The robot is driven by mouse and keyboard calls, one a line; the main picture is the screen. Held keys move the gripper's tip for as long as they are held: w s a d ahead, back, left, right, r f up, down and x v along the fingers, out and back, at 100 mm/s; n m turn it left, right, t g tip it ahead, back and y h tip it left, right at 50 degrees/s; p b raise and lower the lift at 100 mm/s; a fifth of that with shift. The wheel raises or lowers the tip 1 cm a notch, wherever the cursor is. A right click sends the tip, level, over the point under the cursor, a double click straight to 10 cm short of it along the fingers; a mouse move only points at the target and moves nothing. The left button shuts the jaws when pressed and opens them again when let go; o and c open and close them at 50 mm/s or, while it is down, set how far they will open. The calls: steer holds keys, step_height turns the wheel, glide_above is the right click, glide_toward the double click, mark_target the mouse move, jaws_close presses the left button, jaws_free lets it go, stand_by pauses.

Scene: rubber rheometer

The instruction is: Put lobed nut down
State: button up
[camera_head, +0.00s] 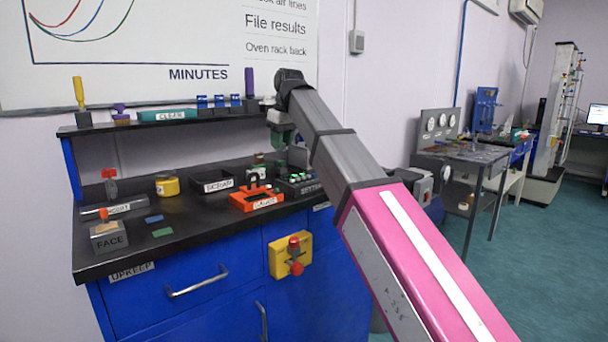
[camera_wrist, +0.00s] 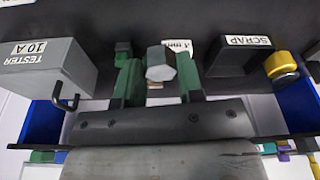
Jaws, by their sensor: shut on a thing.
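In the wrist view, my gripper (camera_wrist: 160,78) has its two green fingers closed about a small grey, faceted piece, which I take to be the lobed nut (camera_wrist: 160,62). Its lobes cannot be made out. In the head view, my gripper (camera_head: 283,138) is over the back right part of the black bench top (camera_head: 190,222), below the shelf level. The nut cannot be made out there. The wrist view shows dark bench surface beyond the fingertips, and I cannot tell whether the nut touches it.
The grey tester box (camera_wrist: 45,70) with a hook is left of my fingers in the wrist view. The black scrap tray (camera_wrist: 240,55) and a yellow pot (camera_wrist: 283,65) are to the right. A shelf (camera_head: 170,124) runs behind.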

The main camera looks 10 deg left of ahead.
steer(key=w+d+f, duration=0.1)
steer(key=w+f, duration=0.1)
steer(key=w, duration=0.1)
steer(key=w+d+f, duration=0.2)
steer(key=w, duration=0.1)
steer(key=w+d+f, duration=0.2)
steer(key=w, duration=0.1)
steer(key=shift+w+f, duration=0.25)
steer(key=shift+w, duration=0.05)
steer(key=shift+w+f, duration=0.1)
steer(key=shift+f, duration=1.95)
steer(key=shift+f, duration=0.1)
steer(key=o, duration=0.9)
steer(key=r, duration=0.4)
steer(key=d+r, duration=0.1)
steer(key=r, duration=0.3)
steer(key=s+d+r, duration=0.1)
steer(key=r, duration=0.3)
steer(key=shift+s+d, duration=0.1)
